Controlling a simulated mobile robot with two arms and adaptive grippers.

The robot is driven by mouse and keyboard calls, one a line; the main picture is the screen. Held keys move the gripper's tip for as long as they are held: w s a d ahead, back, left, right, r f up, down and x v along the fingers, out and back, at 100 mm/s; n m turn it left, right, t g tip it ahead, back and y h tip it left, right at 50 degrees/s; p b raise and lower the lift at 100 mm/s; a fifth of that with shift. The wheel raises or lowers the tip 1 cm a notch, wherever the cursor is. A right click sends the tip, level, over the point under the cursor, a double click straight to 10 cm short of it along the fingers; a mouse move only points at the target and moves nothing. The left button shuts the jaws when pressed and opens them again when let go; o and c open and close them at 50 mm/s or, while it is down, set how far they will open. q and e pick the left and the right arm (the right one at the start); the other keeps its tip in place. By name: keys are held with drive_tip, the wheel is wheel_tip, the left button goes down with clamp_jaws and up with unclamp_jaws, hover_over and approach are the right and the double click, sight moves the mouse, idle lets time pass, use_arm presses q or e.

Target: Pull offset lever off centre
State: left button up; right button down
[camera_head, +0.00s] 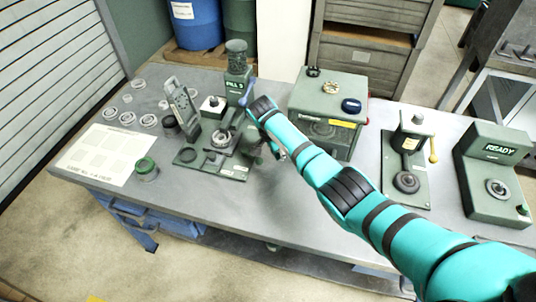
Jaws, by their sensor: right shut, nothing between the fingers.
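The green ring grinder (212,160) stands on the grey bench, left of centre. A lever with a blue handle (248,92) rises at the right of its column; I cannot tell for sure whether this is the offset lever. My right arm reaches in from the lower right, with its wrist end beside the grinder. My left gripper is not in view.
A green box-shaped machine (327,104) stands behind my arm. A press with a yellow lever (433,151) and a READY unit (494,172) stand to the right. Several rings (127,118), a printed sheet (105,153) and a green-rimmed cup (146,169) lie left.

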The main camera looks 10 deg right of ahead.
drive_tip(key=v, duration=0.4)
drive_tip(key=shift+w+a+r+b, duration=0.15)
drive_tip(key=shift+a+b, duration=0.25)
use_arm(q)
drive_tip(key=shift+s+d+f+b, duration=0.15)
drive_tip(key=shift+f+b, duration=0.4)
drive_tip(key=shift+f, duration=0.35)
use_arm(e)
drive_tip(key=v, duration=0.5)
drive_tip(key=shift+d+r, duration=0.1)
drive_tip(key=shift+r, duration=0.25)
